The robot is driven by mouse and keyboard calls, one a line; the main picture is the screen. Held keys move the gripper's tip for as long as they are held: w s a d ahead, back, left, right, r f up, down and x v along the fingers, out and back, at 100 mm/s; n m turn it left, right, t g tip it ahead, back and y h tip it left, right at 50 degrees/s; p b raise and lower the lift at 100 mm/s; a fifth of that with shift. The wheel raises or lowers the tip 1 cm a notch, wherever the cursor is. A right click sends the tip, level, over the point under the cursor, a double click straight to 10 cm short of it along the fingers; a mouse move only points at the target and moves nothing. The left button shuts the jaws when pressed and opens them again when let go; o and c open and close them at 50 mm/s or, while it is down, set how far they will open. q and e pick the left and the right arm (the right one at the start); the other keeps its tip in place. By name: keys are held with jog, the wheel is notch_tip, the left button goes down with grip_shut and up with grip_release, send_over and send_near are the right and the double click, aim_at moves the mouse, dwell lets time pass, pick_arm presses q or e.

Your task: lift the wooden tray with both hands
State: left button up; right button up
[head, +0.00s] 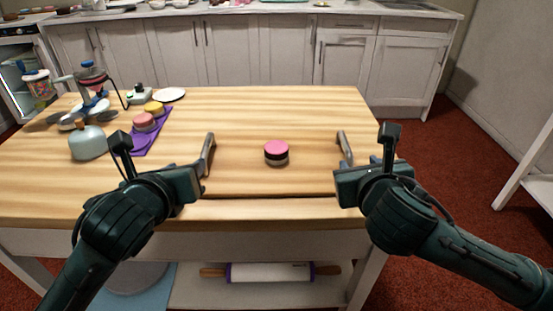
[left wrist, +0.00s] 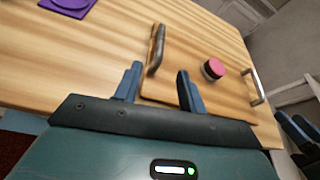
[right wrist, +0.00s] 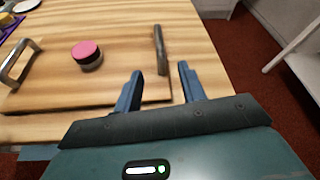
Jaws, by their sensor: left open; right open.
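The wooden tray (head: 240,182) lies flat on the wooden table, its wood much like the tabletop. It has an upright metal handle at each end, the left handle (head: 208,155) and the right handle (head: 345,148). A small round cake (head: 277,153) with a pink top and dark side stands on it. My left gripper (left wrist: 158,80) is open and empty, with the left handle just beyond its fingertips in the left wrist view (left wrist: 155,50). My right gripper (right wrist: 160,76) is open and empty, with the right handle just beyond its fingertips in the right wrist view (right wrist: 160,48).
At the table's left stand a grey-blue kettle (head: 88,143), a purple mat (head: 150,147) with small cakes, a white plate (head: 169,94) and a stand. The table behind the tray is clear. A rolling pin (head: 270,272) lies on the shelf below.

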aim_at(203, 152)
pick_arm(q)
jog(key=x, duration=1.3)
jog(key=shift+w+f, duration=0.15)
pick_arm(e)
jog(key=x, duration=1.3)
jog(key=shift+w+f, duration=0.1)
jog(key=shift+w, duration=0.05)
pick_arm(q)
jog(key=shift+c, duration=0.5)
pick_arm(e)
jog(key=shift+c, duration=0.5)
pick_arm(q)
grip_shut()
pick_arm(e)
grip_shut()
